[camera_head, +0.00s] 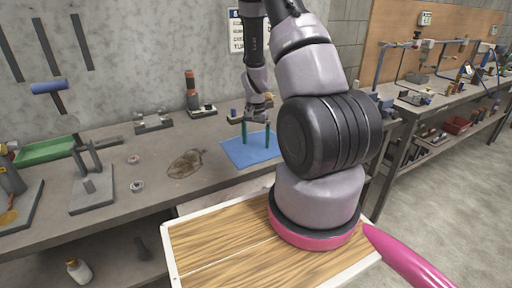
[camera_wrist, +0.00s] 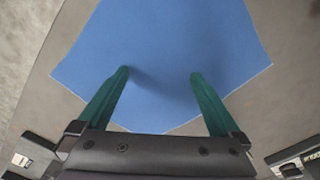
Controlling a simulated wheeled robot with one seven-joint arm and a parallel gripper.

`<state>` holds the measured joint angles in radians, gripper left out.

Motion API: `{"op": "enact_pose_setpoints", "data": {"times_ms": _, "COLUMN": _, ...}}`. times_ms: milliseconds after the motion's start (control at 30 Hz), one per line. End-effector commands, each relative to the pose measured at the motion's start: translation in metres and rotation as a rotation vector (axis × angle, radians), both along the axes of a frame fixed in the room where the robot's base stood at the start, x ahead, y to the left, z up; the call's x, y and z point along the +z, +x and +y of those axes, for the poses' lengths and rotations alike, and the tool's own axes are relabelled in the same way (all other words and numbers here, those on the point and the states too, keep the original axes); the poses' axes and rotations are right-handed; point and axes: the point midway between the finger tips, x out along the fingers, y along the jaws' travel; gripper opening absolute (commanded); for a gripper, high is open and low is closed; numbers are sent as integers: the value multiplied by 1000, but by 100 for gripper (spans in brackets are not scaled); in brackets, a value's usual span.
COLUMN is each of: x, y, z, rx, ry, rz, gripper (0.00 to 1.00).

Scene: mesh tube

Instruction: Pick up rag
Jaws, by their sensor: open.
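The rag is a flat blue cloth (camera_head: 238,151) on the grey workbench in the head view. It also fills much of the wrist view (camera_wrist: 170,35), lying spread out with straight edges. My gripper (camera_head: 256,140) has green fingers pointing down over the rag. In the wrist view the gripper (camera_wrist: 159,76) is open, with its two fingertips well apart and only blue cloth between them. A faint shadow lies on the cloth by the left fingertip. I cannot tell whether the tips touch the cloth.
Small round parts (camera_head: 137,186) and a grey fixture (camera_head: 92,190) are further left.

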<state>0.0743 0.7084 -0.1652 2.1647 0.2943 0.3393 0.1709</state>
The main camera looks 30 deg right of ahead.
Motion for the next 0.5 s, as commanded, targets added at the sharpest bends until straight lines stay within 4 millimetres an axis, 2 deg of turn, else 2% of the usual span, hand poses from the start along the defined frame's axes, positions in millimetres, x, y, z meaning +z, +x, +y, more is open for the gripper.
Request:
{"op": "enact_pose_setpoints", "data": {"times_ms": 233, "x": -1, "y": -1, "z": 0, "rx": 0, "ry": 0, "rz": 3, "gripper": 98}}
{"op": "enact_pose_setpoints", "data": {"times_ms": 500, "x": -2, "y": -1, "z": 0, "rx": 1, "ry": 1, "rz": 4, "gripper": 46}}
